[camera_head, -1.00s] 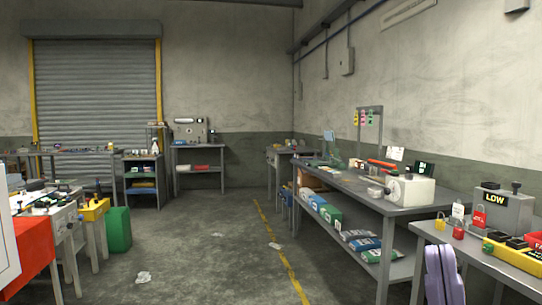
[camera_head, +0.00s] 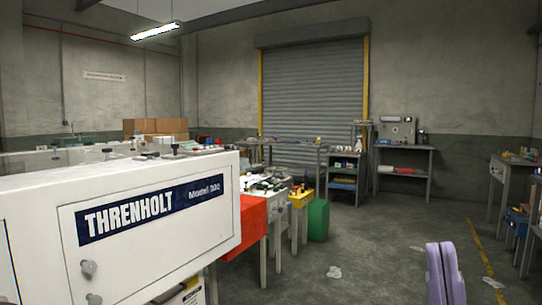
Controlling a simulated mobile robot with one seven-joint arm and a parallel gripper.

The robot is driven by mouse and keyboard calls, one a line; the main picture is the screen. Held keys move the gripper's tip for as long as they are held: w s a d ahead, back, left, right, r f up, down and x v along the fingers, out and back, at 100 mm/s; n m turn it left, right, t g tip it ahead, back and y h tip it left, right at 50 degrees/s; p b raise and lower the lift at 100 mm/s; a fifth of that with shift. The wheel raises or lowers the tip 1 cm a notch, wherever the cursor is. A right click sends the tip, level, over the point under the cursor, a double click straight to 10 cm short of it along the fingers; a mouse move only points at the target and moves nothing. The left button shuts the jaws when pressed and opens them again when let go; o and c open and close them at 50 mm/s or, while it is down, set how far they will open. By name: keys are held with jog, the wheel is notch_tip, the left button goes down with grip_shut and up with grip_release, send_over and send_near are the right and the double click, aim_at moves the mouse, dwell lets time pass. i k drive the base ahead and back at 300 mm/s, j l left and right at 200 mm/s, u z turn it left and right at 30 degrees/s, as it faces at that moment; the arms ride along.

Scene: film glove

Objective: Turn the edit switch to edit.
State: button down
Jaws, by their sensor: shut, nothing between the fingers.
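I cannot make out an edit switch in the head view. A large white machine cabinet (camera_head: 150,255) lettered THRENHOLT fills the lower left, close to me. Two round knobs (camera_head: 90,268) sit on its front, one above the other; no switch lettering shows there. A grey machine (camera_head: 397,130) stands on a far bench at the right, too small to read its controls. My gripper is not in view. A purple part of my own body stands at the lower right edge.
A red panel (camera_head: 252,227), a yellow stool-like stand (camera_head: 299,206) and a green container (camera_head: 318,220) stand right of the cabinet. Crumpled paper (camera_head: 334,272) lies on the floor. The grey floor right of centre is open, up to benches (camera_head: 512,165) at the right.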

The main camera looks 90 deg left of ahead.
aim_at(175, 147)
jog(key=u, duration=3.25)
